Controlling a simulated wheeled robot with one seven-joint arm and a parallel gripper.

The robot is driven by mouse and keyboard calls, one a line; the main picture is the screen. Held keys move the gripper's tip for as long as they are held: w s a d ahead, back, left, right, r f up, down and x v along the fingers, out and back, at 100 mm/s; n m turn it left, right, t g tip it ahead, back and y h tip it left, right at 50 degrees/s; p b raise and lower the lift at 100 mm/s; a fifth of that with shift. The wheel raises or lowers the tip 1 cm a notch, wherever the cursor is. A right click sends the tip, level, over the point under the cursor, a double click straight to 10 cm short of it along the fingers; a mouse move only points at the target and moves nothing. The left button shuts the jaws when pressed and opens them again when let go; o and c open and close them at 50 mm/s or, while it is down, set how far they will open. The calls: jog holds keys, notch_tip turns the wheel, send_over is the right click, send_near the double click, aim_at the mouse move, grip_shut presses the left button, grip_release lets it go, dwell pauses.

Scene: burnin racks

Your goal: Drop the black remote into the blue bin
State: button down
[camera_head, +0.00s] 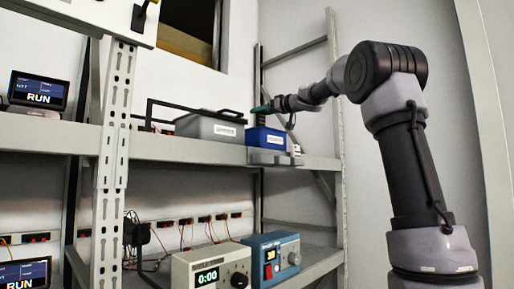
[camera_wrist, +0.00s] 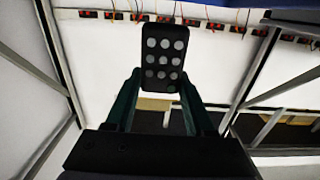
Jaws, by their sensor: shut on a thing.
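My gripper (camera_wrist: 158,84) is shut on the black remote (camera_wrist: 166,30), which has several round grey buttons and sticks out beyond the green fingertips. In the head view my gripper (camera_head: 263,109) is above the blue bin (camera_head: 266,138), near its top. The remote is too small to make out clearly there. The blue bin has a white label and stands on the upper shelf near its right end. The inside of the bin is hidden.
A grey bin (camera_head: 210,129) with a white label stands just left of the blue bin. Small grey items (camera_head: 276,157) sit at the shelf edge before it. A rack post (camera_head: 114,130) stands left. Instruments (camera_head: 212,268) occupy the lower shelf.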

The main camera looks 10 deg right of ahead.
jog(key=shift+c, duration=0.9)
grip_release()
jog(key=v, duration=1.1)
